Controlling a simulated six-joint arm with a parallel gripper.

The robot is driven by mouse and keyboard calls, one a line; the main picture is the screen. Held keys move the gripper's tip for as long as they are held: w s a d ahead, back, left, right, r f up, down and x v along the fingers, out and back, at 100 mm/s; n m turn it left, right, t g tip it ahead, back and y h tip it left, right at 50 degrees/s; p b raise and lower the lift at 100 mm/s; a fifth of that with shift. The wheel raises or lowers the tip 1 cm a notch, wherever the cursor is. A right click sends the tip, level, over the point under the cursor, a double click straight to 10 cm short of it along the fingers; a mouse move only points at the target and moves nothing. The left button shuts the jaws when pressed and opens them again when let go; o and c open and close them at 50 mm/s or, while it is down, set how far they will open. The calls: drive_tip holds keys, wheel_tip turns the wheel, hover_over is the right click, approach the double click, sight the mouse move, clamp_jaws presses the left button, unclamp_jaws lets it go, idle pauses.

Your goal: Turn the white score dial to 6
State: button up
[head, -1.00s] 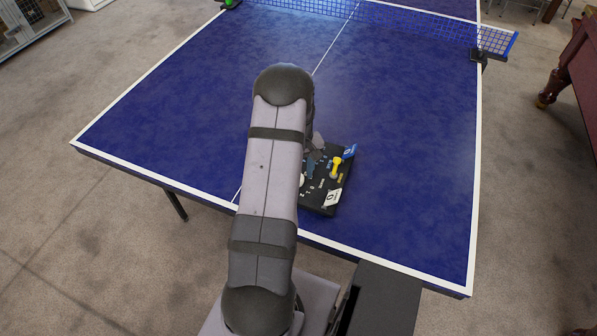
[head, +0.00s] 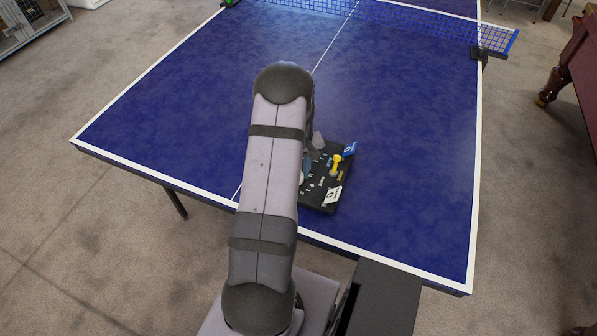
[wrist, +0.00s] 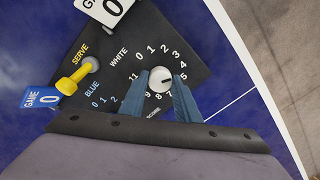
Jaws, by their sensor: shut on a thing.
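The white score dial (wrist: 159,84) is a small round knob on a black scoreboard (wrist: 202,58), ringed by white numbers under the word WHITE. My gripper (wrist: 160,77) has its two blue fingers on opposite sides of the dial and is shut on it. The dial's dark mark points right in the wrist view, roughly towards the 5. The right finger covers part of the number ring, and the 6 is hard to make out. In the head view the scoreboard (head: 318,207) lies near the table's front edge, and my arm hides its left part.
A yellow serve lever (wrist: 76,77), a blue game card (wrist: 42,97) and a white game card (wrist: 108,10), both cards reading 0, sit on the board. The blue table (head: 410,150) is clear around it. The net (head: 430,22) is far back.

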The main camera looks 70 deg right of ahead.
drive_tip(key=m+b, duration=0.1)
drive_tip(key=m, duration=0.4)
drive_tip(key=shift+m, duration=0.3)
drive_tip(key=m, duration=0.4)
drive_tip(key=shift+m+b, duration=0.3)
drive_tip(key=shift+b, duration=0.1)
drive_tip(key=o, duration=1)
drive_tip(key=shift+o, duration=0.2)
drive_tip(key=shift+s+r+b, duration=0.1)
drive_tip(key=shift+r+b, duration=0.9)
drive_tip(key=shift+r, duration=2.75)
